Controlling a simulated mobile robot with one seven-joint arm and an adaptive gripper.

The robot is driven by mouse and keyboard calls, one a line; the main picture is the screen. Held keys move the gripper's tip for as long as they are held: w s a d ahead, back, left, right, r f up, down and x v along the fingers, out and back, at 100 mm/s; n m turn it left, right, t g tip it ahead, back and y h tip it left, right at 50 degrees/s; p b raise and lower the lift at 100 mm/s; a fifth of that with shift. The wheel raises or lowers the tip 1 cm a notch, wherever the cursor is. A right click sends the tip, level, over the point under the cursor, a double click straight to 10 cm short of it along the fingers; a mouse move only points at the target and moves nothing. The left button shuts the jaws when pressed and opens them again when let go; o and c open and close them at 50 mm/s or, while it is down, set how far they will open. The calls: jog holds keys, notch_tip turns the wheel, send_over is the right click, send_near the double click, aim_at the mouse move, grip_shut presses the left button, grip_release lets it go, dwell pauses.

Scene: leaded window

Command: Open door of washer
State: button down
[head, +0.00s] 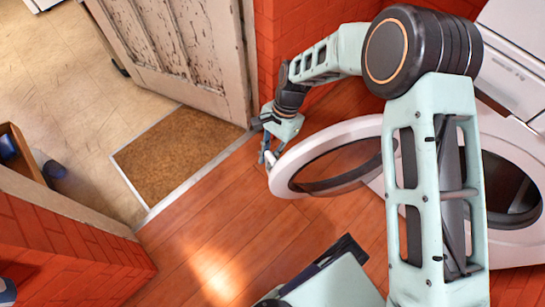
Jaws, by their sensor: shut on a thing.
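The white washer (505,250) stands at the right, partly hidden behind my arm. Its round door (285,178), a white ring with a dark glass middle, is swung open and points left, away from the dark drum opening (508,190). My gripper (267,158) is at the door's far left rim and is shut on it. The fingers are small in this view and their exact hold on the rim is hard to make out. My arm covers the side of the door nearest the washer.
A worn, peeling wooden door (185,50) stands behind my gripper, beside a red brick wall (290,30). A brown doormat (180,155) lies in the doorway. A low brick wall (70,255) is at the lower left. The wooden floor (215,225) left of the washer door is clear.

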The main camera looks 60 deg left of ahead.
jog(key=shift+a+r, duration=0.1)
jog(key=shift+a, duration=0.2)
jog(key=c, duration=1.9)
grip_release()
jog(key=v, duration=1.2)
jog(key=shift+r, duration=0.15)
